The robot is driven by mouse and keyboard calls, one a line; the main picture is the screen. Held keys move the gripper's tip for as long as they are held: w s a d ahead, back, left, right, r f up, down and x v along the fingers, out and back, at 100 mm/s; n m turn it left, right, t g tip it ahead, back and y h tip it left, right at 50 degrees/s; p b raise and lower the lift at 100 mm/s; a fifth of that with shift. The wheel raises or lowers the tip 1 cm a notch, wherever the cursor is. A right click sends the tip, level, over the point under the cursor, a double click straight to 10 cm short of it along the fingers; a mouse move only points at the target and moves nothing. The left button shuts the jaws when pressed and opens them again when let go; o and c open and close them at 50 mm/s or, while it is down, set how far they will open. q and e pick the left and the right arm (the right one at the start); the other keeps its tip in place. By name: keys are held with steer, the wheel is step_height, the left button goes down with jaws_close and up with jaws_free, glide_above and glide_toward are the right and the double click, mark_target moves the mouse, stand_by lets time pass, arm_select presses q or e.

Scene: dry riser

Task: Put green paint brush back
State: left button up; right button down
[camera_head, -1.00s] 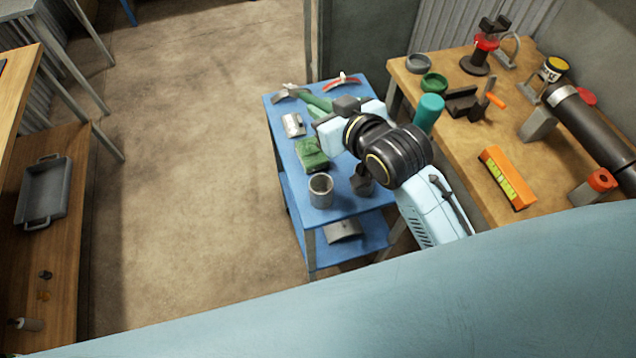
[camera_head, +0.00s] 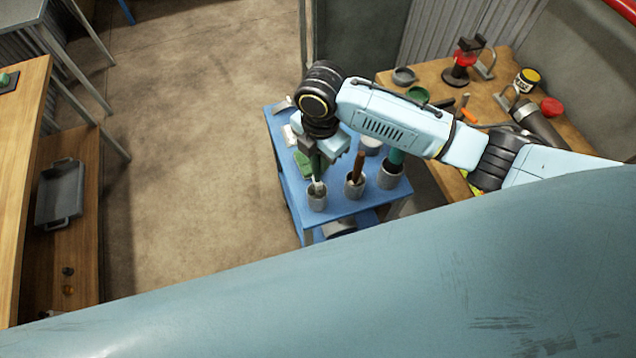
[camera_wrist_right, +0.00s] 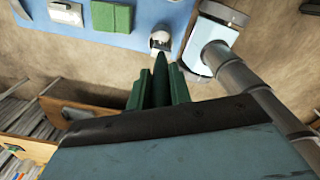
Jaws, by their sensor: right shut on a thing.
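My right gripper (camera_head: 325,148) points down over the blue table and is shut on the green paint brush (camera_head: 316,166). The brush hangs roughly upright with its pale lower end at the mouth of the left grey cup (camera_head: 317,200). I cannot tell how deep it sits in the cup. In the right wrist view the dark green handle (camera_wrist_right: 160,76) lies between the fingers, with the cup (camera_wrist_right: 160,42) beyond it. A brown-handled brush (camera_head: 359,163) stands in the middle cup (camera_head: 354,188). The right cup (camera_head: 391,177) holds a thick green handle. My left gripper is out of view.
The blue table (camera_head: 288,190) also bears a green block (camera_head: 303,163), partly hidden by my gripper. A wooden workbench (camera_head: 440,78) with tools and pots stands to the right. Bare floor lies to the left of the blue table.

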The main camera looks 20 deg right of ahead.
mark_target(319, 174)
step_height(319, 174, down, 3)
steer(key=shift+f, duration=0.1)
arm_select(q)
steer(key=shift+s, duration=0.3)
arm_select(e)
steer(key=shift+f, duration=2.2)
steer(key=c, duration=1.3)
jaws_free()
steer(key=shift+r, duration=0.15)
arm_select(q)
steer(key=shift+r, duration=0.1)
arm_select(e)
step_height(319, 174, up, 12)
steer(key=shift+f, duration=0.1)
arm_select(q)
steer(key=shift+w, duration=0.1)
